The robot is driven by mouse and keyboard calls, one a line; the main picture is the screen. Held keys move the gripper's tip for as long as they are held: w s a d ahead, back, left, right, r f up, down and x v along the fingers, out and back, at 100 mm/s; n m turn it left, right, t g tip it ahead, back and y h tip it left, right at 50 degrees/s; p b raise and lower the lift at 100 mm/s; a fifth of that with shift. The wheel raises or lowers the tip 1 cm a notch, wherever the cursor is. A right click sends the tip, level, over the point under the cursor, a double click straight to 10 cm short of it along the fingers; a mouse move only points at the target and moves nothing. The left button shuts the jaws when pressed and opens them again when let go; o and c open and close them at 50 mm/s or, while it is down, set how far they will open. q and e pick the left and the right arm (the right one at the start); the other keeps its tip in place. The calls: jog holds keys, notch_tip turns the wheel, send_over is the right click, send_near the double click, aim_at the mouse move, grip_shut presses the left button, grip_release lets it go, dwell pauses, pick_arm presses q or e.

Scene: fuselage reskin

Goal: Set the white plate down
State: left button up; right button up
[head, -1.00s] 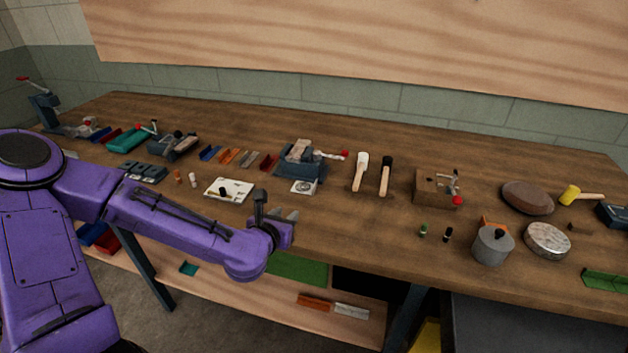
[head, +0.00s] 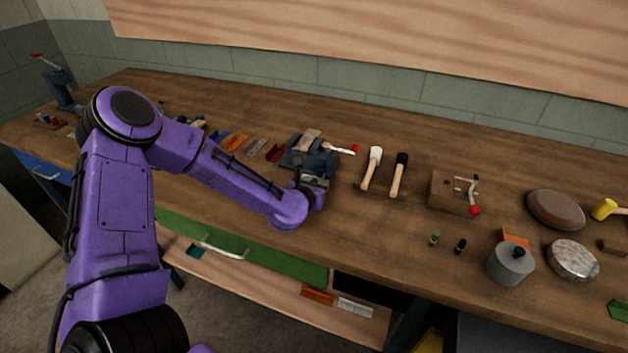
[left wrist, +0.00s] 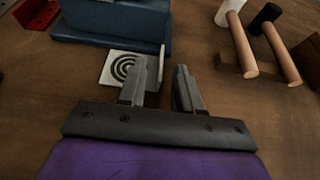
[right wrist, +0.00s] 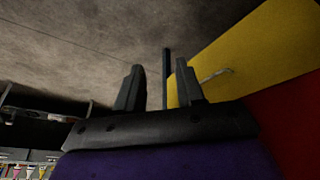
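A white plate with black rings (left wrist: 123,68) shows in the left wrist view, lying on the bench in front of the blue vise (left wrist: 112,24). A thin pale upright edge stands on its right side. My left gripper (left wrist: 162,72) is open, with its fingertips on either side of that edge; I see no clear contact. In the head view, my left gripper (head: 314,184) is just in front of the vise (head: 308,155) and hides the plate. My right gripper (right wrist: 160,72) is open and empty, away from the bench top.
Two mallets (head: 398,175) lie right of the vise, then a wooden block with a red-knobbed lever (head: 453,194). A grey cylinder (head: 510,263) and round stones (head: 556,209) are farther right. The bench (head: 370,238) is clear in front of the mallets. A yellow panel (right wrist: 255,55) stands near my right gripper.

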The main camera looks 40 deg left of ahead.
pick_arm(q)
jog(key=shift+w+a+f, duration=0.1)
jog(key=shift+w+f, duration=0.15)
jog(key=shift+w, duration=0.3)
grip_shut()
